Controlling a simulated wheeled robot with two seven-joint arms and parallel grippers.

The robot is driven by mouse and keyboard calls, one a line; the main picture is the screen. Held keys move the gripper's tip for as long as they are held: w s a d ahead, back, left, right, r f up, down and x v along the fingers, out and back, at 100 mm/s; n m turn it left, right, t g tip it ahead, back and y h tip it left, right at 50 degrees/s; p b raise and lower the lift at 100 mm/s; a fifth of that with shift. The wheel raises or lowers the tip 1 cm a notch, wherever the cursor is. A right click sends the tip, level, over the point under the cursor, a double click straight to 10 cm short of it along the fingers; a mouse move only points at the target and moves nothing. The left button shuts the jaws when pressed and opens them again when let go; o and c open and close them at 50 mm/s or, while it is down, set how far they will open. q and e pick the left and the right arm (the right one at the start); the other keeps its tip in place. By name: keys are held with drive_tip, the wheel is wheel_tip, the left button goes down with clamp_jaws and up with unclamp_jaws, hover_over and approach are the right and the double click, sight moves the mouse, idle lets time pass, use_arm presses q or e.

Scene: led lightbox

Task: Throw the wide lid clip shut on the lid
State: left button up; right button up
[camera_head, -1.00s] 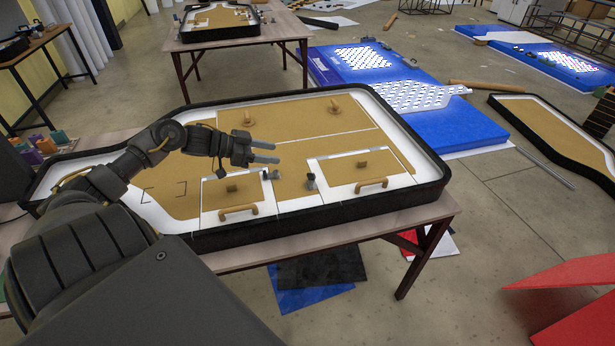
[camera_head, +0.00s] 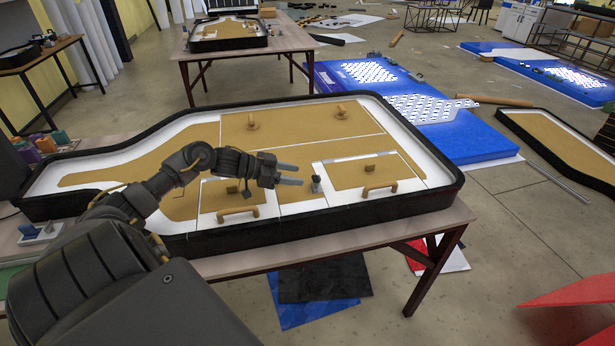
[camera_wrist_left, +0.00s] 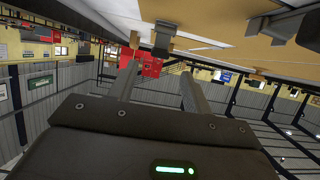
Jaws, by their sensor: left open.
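The wide lid (camera_head: 350,176) lies flat in the right part of the lightbox (camera_head: 409,210), with a small knob on it and a wooden handle (camera_head: 380,188) at its front edge. A dark lid clip (camera_head: 316,184) stands up at the wide lid's left edge, apart from my gripper. My left gripper (camera_head: 298,174) is open and empty just left of this clip, its fingers pointing right. In the left wrist view the open fingers (camera_wrist_left: 158,75) show below a dark clip (camera_wrist_left: 163,37); I cannot tell which clip this is. My right gripper is not in view.
The narrower lid (camera_head: 215,196) with its handle (camera_head: 238,212) lies below and left of my gripper. The lightbox's raised black rim runs around the work area. The tan panel (camera_head: 290,126) behind carries two wooden knobs. Another table (camera_head: 245,48) stands farther back.

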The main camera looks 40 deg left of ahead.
sight(313, 178)
use_arm(q)
drive_tip(key=shift+x, duration=2.65)
